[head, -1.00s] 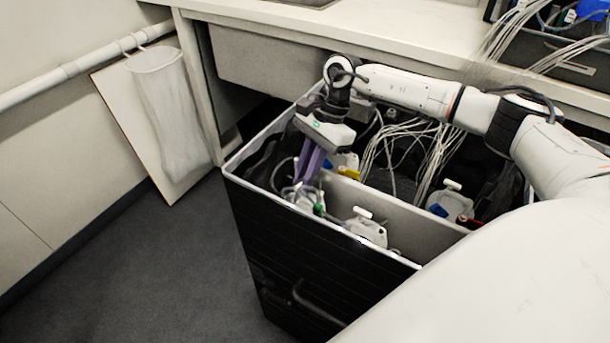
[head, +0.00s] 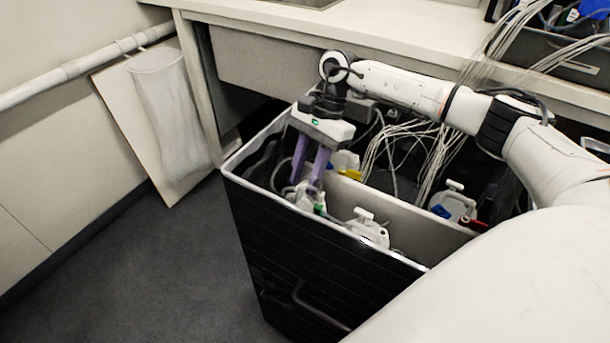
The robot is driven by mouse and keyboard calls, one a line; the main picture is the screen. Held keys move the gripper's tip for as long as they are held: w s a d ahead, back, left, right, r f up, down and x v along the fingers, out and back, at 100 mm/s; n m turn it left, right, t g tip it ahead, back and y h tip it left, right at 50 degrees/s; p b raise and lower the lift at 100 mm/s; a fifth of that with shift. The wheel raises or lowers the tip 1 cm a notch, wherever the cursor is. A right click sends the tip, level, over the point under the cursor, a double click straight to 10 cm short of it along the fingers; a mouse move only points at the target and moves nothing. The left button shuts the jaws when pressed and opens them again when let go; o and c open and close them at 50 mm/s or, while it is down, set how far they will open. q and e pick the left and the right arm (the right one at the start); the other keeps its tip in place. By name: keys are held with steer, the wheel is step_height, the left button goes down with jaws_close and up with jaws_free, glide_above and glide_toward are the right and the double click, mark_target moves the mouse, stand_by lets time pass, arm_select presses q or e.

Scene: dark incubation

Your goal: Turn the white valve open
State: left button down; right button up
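My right gripper (head: 309,184), with two purple fingers, points down into the near compartment of a black bin (head: 325,262). Its fingers are apart, with a gap showing between them. The fingertips are low beside a white fitting with tubing and a green part (head: 305,197); whether they touch it is hard to tell. Another white valve-like piece with a T-shaped handle (head: 367,229) stands to the right in the same compartment. Similar white pieces (head: 455,201) and (head: 346,160) sit beyond the divider. Which one is the white valve is unclear. My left gripper is out of view.
A pale divider (head: 410,213) splits the bin, and bundled white cables (head: 405,142) fill the far side. A countertop (head: 330,28) overhangs behind. A wall pipe (head: 80,66) and a clear bag (head: 165,110) are at the left. The grey floor (head: 130,270) is clear.

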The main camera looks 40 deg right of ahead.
steer(key=p+v, duration=0.1)
steer(key=v, duration=0.9)
steer(key=shift+r, duration=0.2)
